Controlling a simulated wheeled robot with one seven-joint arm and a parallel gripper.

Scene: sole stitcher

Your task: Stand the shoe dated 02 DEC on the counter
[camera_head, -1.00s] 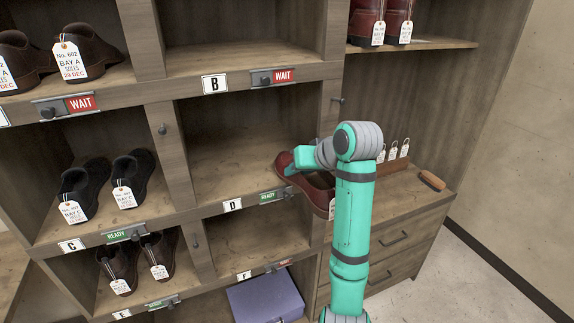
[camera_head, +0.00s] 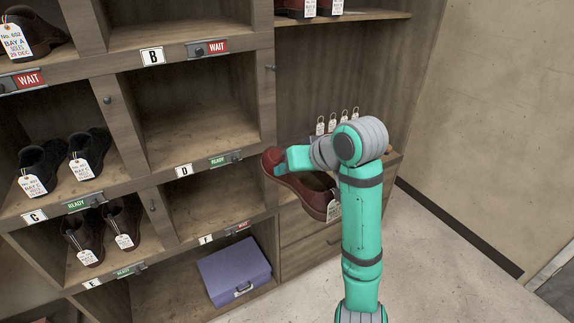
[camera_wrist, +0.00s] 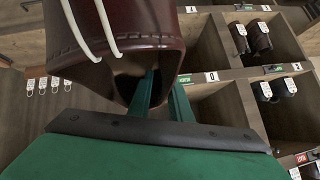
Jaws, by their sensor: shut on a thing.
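A dark red shoe (camera_head: 312,197) hangs from my gripper (camera_head: 283,168), which is shut on it. A white tag (camera_head: 333,210) hangs at its right end; its writing is too small to read, so I cannot tell its date. In the wrist view the shoe (camera_wrist: 122,45) fills the upper middle, with the gripper fingers (camera_wrist: 162,95) at its opening and two white cords across it. The counter (camera_head: 394,158) is right of the cubbies, above the drawers, and mostly hidden behind my arm and the shoe.
Several tags (camera_head: 338,122) hang in a row at the counter's back. Bay D (camera_head: 200,135) is empty. Black shoes (camera_head: 62,162) stand in bay C, dark shoes (camera_head: 105,230) in bay E, and a purple case (camera_head: 234,272) at the bottom. A shelf with red shoes (camera_head: 310,8) is above the counter.

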